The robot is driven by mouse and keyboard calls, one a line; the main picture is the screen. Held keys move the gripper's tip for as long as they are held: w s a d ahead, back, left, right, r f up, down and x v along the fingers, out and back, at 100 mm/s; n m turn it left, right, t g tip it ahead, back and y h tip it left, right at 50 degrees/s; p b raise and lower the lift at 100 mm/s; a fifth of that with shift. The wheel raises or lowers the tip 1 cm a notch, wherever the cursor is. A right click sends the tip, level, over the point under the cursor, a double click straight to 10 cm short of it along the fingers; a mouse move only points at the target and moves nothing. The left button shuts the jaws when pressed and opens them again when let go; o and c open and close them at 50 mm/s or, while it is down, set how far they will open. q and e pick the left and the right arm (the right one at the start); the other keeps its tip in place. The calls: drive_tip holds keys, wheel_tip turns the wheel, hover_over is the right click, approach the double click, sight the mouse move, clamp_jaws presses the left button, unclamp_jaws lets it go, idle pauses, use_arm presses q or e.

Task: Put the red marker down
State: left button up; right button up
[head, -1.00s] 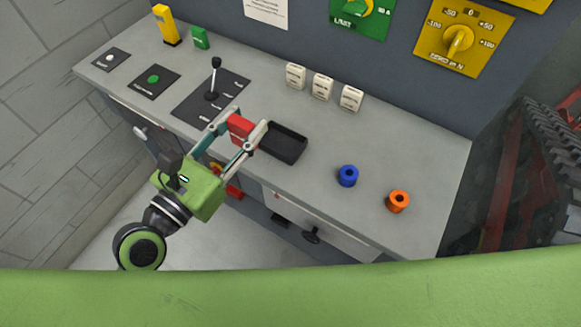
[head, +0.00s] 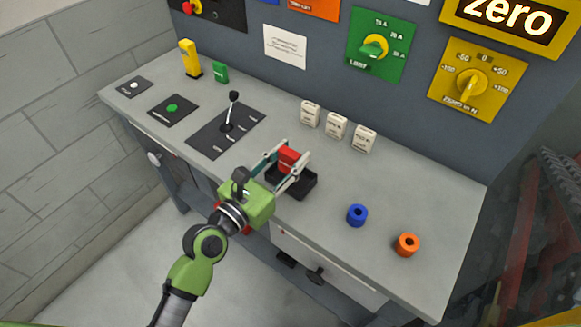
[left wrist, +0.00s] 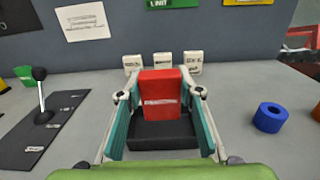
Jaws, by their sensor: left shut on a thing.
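The red marker (head: 289,158) is a small red block with a pale label on its face, which shows in the left wrist view (left wrist: 161,90). My left gripper (head: 287,163) is shut on it, one finger on each side. The marker is upright at the black tray (head: 302,188), and the tray's dark front shows below it in the left wrist view (left wrist: 160,136). I cannot tell whether the marker touches the tray's floor. My right gripper is not in view.
Left of the tray stands a lever (head: 230,112) on a dark plate. Behind are several white labelled blocks (head: 336,126). A blue ring (head: 357,215) and an orange ring (head: 407,244) stand to the right. A yellow block (head: 190,60) and a green block (head: 220,72) stand far left.

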sight(286, 172)
use_arm(q)
drive_tip(key=shift+w+f, duration=0.2)
drive_tip(key=shift+f, duration=0.05)
wheel_tip(286, 172, down, 3)
drive_tip(key=shift+w+d+r+b, duration=0.1)
drive_tip(key=shift+d+r+b, duration=0.1)
drive_tip(key=shift+b, duration=0.3)
drive_tip(key=shift+a+f, duration=0.1)
drive_tip(key=shift+f, duration=0.3)
drive_tip(key=shift+f, duration=0.2)
drive_tip(key=o, duration=1.1)
drive_tip(key=shift+r, duration=0.1)
